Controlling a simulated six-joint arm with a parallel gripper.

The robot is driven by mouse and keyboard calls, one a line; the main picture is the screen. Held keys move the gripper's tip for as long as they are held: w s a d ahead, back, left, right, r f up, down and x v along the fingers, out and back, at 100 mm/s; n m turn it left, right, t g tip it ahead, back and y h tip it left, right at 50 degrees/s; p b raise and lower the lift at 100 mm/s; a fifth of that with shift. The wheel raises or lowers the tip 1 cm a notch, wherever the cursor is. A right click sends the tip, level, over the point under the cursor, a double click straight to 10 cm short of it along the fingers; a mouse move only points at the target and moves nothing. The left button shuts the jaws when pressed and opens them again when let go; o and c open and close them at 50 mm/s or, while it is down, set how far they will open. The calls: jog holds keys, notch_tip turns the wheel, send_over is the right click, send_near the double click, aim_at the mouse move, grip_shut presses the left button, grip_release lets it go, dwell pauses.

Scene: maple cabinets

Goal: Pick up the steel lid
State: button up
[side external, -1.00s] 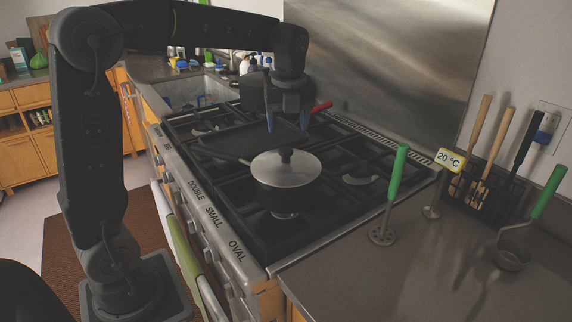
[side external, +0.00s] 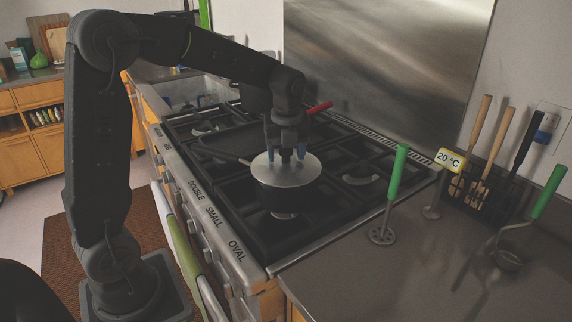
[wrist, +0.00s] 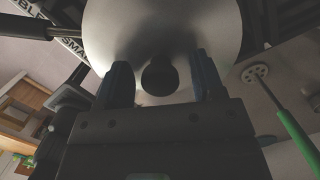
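The steel lid (side external: 287,172) lies on a dark pot on the stove's near right burner. In the wrist view the lid (wrist: 160,25) fills the upper middle, with its round dark knob (wrist: 159,78) between my two fingers. My gripper (side external: 286,156) points down over the lid, its blue-tipped fingers on either side of the knob. In the wrist view my gripper (wrist: 158,80) is open, with a gap between each finger and the knob. The pot (side external: 286,197) shows below the lid. The knob is hidden in the side view.
A dark flat pan (side external: 225,147) sits behind and left of the pot. A green-handled masher (side external: 383,234) stands on the counter at right. A utensil rack (side external: 474,192) and a ladle (side external: 510,258) are farther right.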

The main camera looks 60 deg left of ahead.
jog(key=c, duration=1)
jog(key=shift+c, duration=0.3)
jog(key=shift+r, duration=0.2)
